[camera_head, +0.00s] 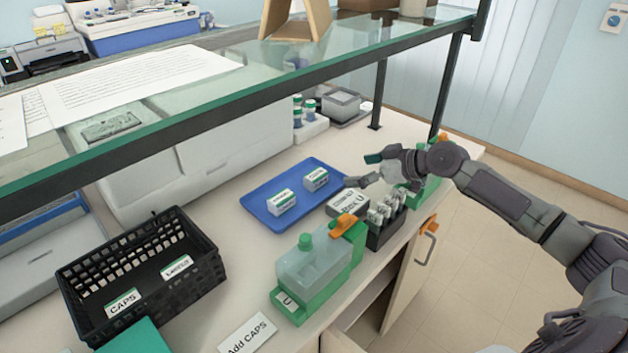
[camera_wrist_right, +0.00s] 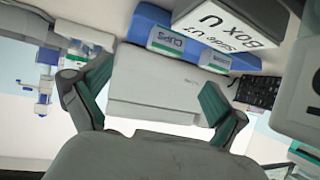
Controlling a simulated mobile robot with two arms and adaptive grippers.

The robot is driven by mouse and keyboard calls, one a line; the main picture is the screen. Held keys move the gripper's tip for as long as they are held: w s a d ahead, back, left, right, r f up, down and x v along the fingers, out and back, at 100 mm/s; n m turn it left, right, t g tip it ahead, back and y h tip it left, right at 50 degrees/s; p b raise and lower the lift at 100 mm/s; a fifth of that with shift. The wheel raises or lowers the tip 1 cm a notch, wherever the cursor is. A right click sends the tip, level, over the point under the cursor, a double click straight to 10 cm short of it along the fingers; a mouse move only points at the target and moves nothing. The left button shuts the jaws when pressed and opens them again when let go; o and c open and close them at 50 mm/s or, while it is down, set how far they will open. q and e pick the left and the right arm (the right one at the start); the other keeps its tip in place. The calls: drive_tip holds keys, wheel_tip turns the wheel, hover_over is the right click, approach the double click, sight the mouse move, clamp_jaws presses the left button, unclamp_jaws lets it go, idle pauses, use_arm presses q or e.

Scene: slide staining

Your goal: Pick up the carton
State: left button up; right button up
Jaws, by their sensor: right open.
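Two small white cartons with green-edged labels stand on the blue tray (camera_head: 262,218): a left one (camera_head: 281,203) and a right one (camera_head: 316,179). In the right wrist view two labelled cartons show near the top, one (camera_wrist_right: 167,42) and another (camera_wrist_right: 214,60), on the blue tray. I cannot tell which carton is meant. My right gripper (camera_head: 361,170) is open and empty, just right of the tray and above the counter, apart from the cartons. Its fingers spread wide in the wrist view (camera_wrist_right: 156,80). My left gripper is not in view.
A white slide box (camera_head: 347,203) lies below my right gripper. A dark rack of bottles (camera_head: 385,222) and a green-based container (camera_head: 312,268) stand near the front edge. A glass shelf (camera_head: 200,95) overhangs the back.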

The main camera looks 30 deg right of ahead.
sight(319, 175)
drive_tip(key=p+x, duration=0.1)
drive_tip(key=x, duration=0.5)
drive_tip(key=shift+w+a, duration=0.2)
drive_tip(key=shift+a, duration=0.05)
drive_tip(key=shift+w+a, duration=0.15)
drive_tip(key=p+x, duration=0.1)
drive_tip(key=x, duration=0.1)
drive_tip(key=p+x, duration=0.1)
drive_tip(key=x, duration=0.1)
drive_tip(key=shift+a, duration=0.45)
drive_tip(key=shift+w+a+f, duration=0.1)
drive_tip(key=shift+w+f, duration=0.1)
drive_tip(key=c, duration=1.2)
